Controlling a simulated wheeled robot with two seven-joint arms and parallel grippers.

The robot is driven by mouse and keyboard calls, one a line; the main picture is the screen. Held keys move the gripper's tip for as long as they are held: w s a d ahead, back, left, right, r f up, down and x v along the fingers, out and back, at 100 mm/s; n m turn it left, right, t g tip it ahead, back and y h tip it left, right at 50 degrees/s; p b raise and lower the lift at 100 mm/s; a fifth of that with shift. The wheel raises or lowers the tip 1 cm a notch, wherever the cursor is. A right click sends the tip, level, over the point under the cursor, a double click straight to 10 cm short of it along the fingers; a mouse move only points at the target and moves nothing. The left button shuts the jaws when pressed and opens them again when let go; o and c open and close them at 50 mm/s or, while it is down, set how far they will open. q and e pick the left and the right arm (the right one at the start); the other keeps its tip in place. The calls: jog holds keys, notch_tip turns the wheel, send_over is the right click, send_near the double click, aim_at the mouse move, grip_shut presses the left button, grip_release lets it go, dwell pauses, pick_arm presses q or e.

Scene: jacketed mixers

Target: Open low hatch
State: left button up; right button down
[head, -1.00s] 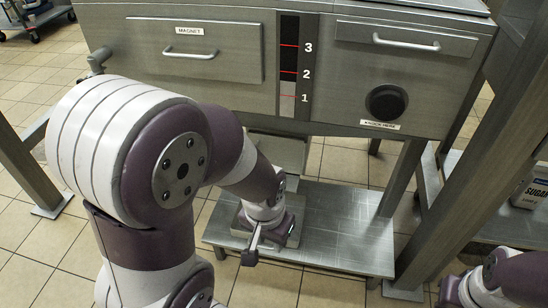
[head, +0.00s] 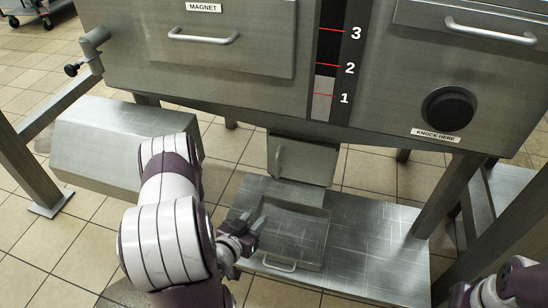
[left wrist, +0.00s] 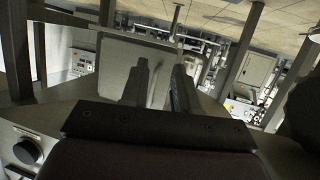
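A small grey metal hatch panel (head: 304,160) with an upright handle (head: 279,158) at its left hangs below the machine body in the head view. It looks closed. My left gripper (head: 250,222) is in front of and below it, over the left side of a low metal box on the shelf. In the left wrist view its two dark fingers (left wrist: 158,85) stand apart with nothing visible between them. A pale grey panel (left wrist: 112,55) is beyond them; I cannot tell which panel it is. My right gripper is out of view; only part of that arm shows at the lower right.
The low metal box (head: 292,232) with a front handle (head: 280,264) sits on the lower shelf (head: 375,250). A slanted metal housing (head: 105,140) is at the left. Machine legs (head: 447,195) bound the right side. Above are the MAGNET drawer (head: 205,38) and a round black knob (head: 449,108).

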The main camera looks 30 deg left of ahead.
aim_at(276, 168)
pick_arm(q)
notch_tip(276, 168, up, 7)
jog(key=w+t, duration=0.2)
jog(key=t, duration=0.2)
jog(key=shift+m, duration=0.3)
jog(key=w+b, duration=0.1)
jog(key=w, duration=0.2)
jog(key=w+b, duration=0.2)
jog(key=w, duration=0.2)
jog(key=w+a+b, duration=0.1)
jog(key=w, duration=0.2)
jog(key=shift+w+f+b, duration=0.25)
jog(key=shift+w+b, duration=0.1)
jog(key=shift+w, duration=0.05)
jog(key=shift+w+r, duration=0.15)
jog(key=shift+w, duration=0.6)
grip_shut()
